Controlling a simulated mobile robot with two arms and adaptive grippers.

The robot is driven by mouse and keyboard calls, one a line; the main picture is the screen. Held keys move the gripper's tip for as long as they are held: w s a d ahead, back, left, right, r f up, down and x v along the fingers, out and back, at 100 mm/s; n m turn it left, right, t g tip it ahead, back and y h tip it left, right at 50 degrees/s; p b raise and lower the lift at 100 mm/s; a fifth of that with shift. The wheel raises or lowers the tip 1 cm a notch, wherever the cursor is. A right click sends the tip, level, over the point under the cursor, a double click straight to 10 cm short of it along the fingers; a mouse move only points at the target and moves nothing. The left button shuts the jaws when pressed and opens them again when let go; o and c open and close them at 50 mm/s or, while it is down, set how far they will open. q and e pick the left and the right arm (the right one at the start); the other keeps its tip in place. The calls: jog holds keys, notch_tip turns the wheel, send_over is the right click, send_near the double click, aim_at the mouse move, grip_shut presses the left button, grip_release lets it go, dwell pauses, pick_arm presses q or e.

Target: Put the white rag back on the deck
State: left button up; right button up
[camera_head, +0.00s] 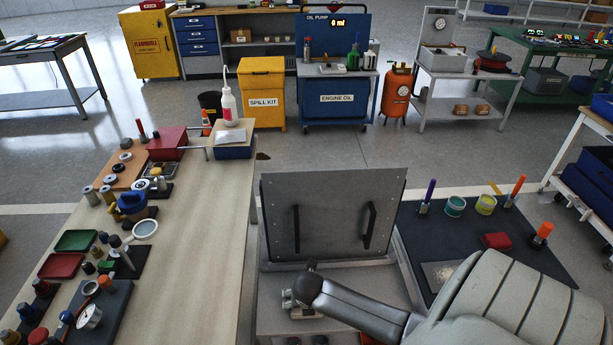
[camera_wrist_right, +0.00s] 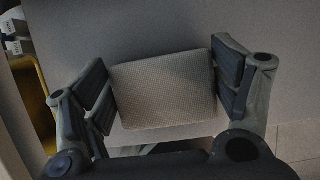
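My right gripper (camera_head: 297,298) is low over the grey surface (camera_head: 270,318) in front of an upright grey panel. In the right wrist view, its two dark finger pads (camera_wrist_right: 163,88) lie against both sides of the white rag (camera_wrist_right: 163,90). The rag looks greyish, finely textured and roughly rectangular, and the gripper appears shut on it. A plain grey surface (camera_wrist_right: 120,30) lies behind it. The rag cannot be made out in the head view. My left gripper is not in view. Which surface is the deck is not clear.
The upright panel (camera_head: 333,210) with two black handles stands behind the gripper. A dark mat (camera_head: 530,262) on the right bears cups, markers, a red block and a pale speckled patch (camera_head: 440,275). A cluttered workbench (camera_head: 205,240) is on the left.

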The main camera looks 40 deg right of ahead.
jog(key=shift+o, duration=1.2)
jog(key=shift+r, duration=0.1)
jog(key=v, duration=1.2)
jog(key=shift+p, duration=0.4)
jog(key=shift+d, duration=0.1)
